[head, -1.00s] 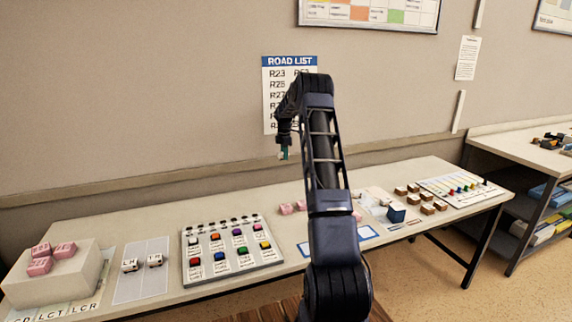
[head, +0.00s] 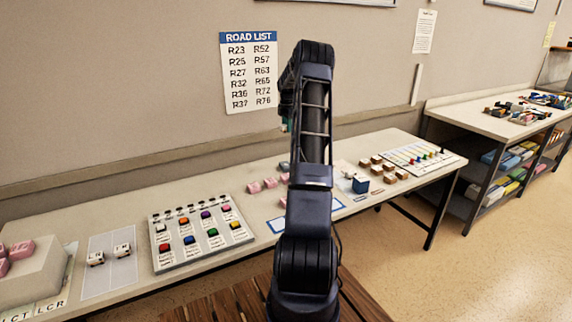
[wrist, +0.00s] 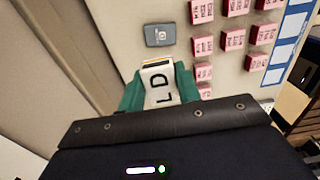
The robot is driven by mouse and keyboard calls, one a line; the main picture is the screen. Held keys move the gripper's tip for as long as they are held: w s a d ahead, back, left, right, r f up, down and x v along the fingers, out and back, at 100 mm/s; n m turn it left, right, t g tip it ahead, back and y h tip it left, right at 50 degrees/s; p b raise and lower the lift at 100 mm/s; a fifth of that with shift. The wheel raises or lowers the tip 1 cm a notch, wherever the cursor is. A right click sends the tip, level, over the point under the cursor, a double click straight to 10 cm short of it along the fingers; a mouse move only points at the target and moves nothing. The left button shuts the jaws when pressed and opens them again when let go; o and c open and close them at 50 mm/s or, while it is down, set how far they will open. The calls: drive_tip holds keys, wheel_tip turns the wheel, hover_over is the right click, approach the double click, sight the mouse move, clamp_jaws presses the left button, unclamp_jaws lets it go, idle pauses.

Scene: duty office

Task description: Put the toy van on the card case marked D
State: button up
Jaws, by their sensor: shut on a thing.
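My gripper (wrist: 160,88) has green fingers and is shut on a white block-like thing with black letters, which read like L and D, and a yellow-orange end. I take it as the toy van (wrist: 158,86). In the head view my gripper (head: 286,125) is partly hidden behind my arm, and the van cannot be made out. My gripper is above the back part of the long table. No card case marked D can be picked out in either view.
The long table (head: 130,282) holds a button panel (head: 204,233), two white toy vehicles (head: 109,254) on a pale mat, pink blocks (head: 262,185) and a blue box (head: 361,184). A small grey thing (wrist: 160,35) lies beyond my gripper. A second table (head: 480,120) stands right.

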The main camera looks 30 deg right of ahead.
sight(287, 164)
wheel_tip(287, 164, down, 19)
drive_tip(key=shift+f, duration=0.2)
idle(0.4)
drive_tip(key=shift+f, duration=0.15)
drive_tip(key=o, duration=1)
drive_tip(key=shift+c, duration=0.2)
wheel_tip(287, 164, up, 12)
drive_tip(key=r, duration=0.1)
drive_tip(key=s+a+r+m+h, duration=0.1)
drive_tip(key=s+a+r+m, duration=0.45)
drive_tip(key=a+r, duration=0.75)
drive_tip(key=s+a+r+m+t, duration=0.2)
drive_tip(key=s+a+r+m, duration=0.1)
drive_tip(key=s+a+r, duration=1.05)
drive_tip(key=s+a+r+m+t, duration=0.1)
drive_tip(key=s+a+m, duration=0.15)
drive_tip(key=s, duration=0.75)
drive_tip(key=s+a+r+m, duration=0.15)
drive_tip(key=s+a, duration=0.25)
drive_tip(key=s, duration=0.5)
drive_tip(key=s+a+f+m, duration=0.2)
drive_tip(key=s, duration=0.5)
drive_tip(key=s+a+f+m+t+y, duration=0.1)
drive_tip(key=s+f+m, duration=0.2)
drive_tip(key=s, duration=0.5)
drive_tip(key=shift+a+f+t, duration=0.3)
drive_tip(key=shift+a, duration=0.1)
